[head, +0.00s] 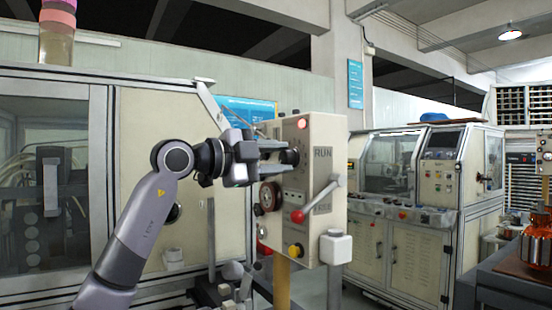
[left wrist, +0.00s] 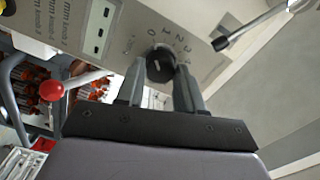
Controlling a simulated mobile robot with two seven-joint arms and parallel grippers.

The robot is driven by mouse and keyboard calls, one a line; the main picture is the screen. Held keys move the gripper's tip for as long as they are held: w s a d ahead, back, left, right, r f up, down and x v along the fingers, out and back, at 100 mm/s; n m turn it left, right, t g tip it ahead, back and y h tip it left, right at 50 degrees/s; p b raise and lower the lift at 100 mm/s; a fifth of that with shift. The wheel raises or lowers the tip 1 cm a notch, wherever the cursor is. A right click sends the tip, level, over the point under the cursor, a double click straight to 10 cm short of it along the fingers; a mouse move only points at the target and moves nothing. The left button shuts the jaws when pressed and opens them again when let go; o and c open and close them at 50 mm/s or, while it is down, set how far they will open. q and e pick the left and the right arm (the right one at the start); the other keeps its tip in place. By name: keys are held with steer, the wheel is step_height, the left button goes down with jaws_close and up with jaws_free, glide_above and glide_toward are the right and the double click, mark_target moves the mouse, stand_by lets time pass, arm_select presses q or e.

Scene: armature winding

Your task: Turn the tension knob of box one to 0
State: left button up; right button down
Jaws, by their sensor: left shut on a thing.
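A cream control box (head: 325,220) marked RUN stands in the middle of the head view. My left gripper (head: 288,156) reaches in from the left to its side face. In the left wrist view, a round black tension knob (left wrist: 160,62) sits on the panel, with a printed scale starting at 0 around its upper and right side. The fingers of my left gripper (left wrist: 160,74) are closed around the knob, one on each side. A pale mark shows on the knob, but I cannot read which number it points to. My right gripper is not in view.
A lever with a red ball (head: 298,216) sticks out of the box front, near a yellow knob (head: 295,250). A wire spool (head: 269,196) sits below my gripper. A winding machine (head: 440,190) stands behind right, and copper armatures (head: 537,250) lie at far right.

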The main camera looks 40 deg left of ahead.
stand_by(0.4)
arm_select(q)
steer(key=o, duration=1)
steer(key=shift+o, duration=0.2)
steer(key=b+v, duration=0.2)
steer(key=v, duration=0.5)
